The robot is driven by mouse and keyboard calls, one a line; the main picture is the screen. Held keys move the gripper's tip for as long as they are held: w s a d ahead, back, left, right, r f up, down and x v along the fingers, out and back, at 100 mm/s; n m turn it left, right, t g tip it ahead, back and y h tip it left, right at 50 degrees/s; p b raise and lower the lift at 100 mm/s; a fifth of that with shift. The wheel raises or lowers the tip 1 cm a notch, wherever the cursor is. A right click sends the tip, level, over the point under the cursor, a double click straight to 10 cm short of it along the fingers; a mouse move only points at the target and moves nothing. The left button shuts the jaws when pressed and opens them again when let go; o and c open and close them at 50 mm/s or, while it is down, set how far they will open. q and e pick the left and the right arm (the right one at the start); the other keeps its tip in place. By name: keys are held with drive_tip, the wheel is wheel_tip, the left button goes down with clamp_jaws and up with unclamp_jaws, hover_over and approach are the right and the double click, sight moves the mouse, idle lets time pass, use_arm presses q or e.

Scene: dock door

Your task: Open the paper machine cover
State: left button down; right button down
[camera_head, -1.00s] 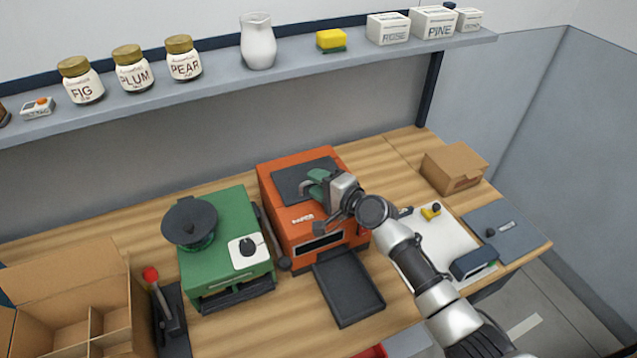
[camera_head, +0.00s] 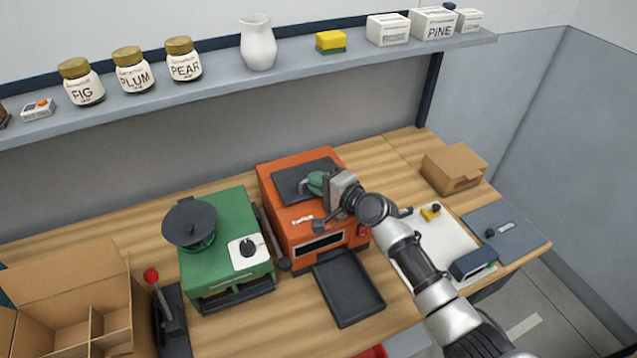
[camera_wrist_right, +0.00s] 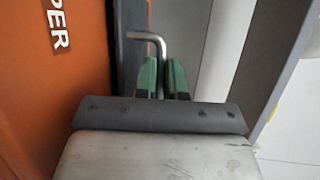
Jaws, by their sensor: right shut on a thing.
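The paper machine is an orange box (camera_head: 284,220) in the middle of the bench, with "PAPER" lettering that shows partly in the right wrist view (camera_wrist_right: 58,25). Its dark cover (camera_head: 290,183) lies on the top, apparently flat. A grey bent metal handle (camera_wrist_right: 148,38) shows in the right wrist view. My right gripper (camera_head: 313,184) is over the cover, its green fingers (camera_wrist_right: 163,80) shut on the handle. The gripper hides part of the cover. My left gripper is in neither view.
A green machine (camera_head: 214,262) with a dark round top stands close on the left. A black tray (camera_head: 348,287) sticks out in front of the orange machine. A cardboard box (camera_head: 455,168) and a white board (camera_head: 432,240) are on the right. A shelf (camera_head: 220,82) with jars runs above.

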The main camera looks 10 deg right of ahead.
drive_tip(key=r, duration=0.1)
drive_tip(key=w+r, duration=0.1)
drive_tip(key=r+p, duration=0.1)
drive_tip(key=shift+w+a, duration=0.25)
drive_tip(key=shift+a, duration=0.05)
drive_tip(key=shift+w+a+r, duration=0.15)
drive_tip(key=shift+w+r, duration=0.35)
drive_tip(key=shift+r, duration=0.15)
drive_tip(key=shift+w+a+r, duration=0.3)
drive_tip(key=shift+w+r, duration=0.5)
drive_tip(key=shift+w, duration=0.15)
drive_tip(key=c, duration=1.5)
unclamp_jaws()
drive_tip(key=o, duration=0.3)
drive_tip(key=shift+s, duration=0.15)
drive_tip(key=shift+d, duration=0.1)
